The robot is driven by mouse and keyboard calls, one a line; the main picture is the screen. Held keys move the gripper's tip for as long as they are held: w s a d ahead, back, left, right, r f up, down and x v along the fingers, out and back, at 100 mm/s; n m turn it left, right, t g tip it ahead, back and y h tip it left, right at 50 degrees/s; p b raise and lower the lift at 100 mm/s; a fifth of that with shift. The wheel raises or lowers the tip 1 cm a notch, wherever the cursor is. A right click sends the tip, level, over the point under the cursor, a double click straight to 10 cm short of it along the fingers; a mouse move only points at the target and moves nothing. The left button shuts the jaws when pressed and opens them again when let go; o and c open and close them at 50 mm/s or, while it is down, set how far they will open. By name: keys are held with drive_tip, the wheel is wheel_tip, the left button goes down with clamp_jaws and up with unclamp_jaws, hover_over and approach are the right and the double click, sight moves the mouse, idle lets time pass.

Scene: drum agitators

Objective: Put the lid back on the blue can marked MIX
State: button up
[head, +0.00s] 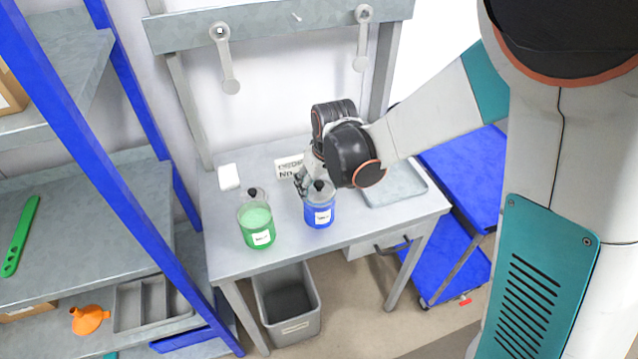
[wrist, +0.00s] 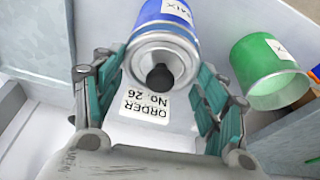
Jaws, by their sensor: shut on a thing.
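The blue can (head: 319,216) with a white label stands on the grey bench, right of centre. In the wrist view its blue side (wrist: 167,14) shows a label reading MIX. A pale round lid (wrist: 160,56) with a black knob (wrist: 158,77) is at the can's mouth, in line with it. In the head view the knob (head: 319,185) shows over the can. My gripper (wrist: 160,75) has one finger on each side of the lid and is shut on it. I cannot tell whether the lid rests fully on the rim.
An ORDER No. 26 card (wrist: 145,103) is near my gripper. A grey tray (head: 395,187) lies to the right, a white block (head: 229,176) to the left. A bin (head: 287,305) stands below.

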idle(0.3)
drive_tip(key=o, duration=0.9)
drive_tip(key=shift+o, duration=0.2)
drive_tip(key=shift+o, duration=1.2)
drive_tip(key=shift+r, duration=0.1)
drive_tip(key=shift+r+p, duration=2.3)
drive_tip(key=shift+r, duration=1.15)
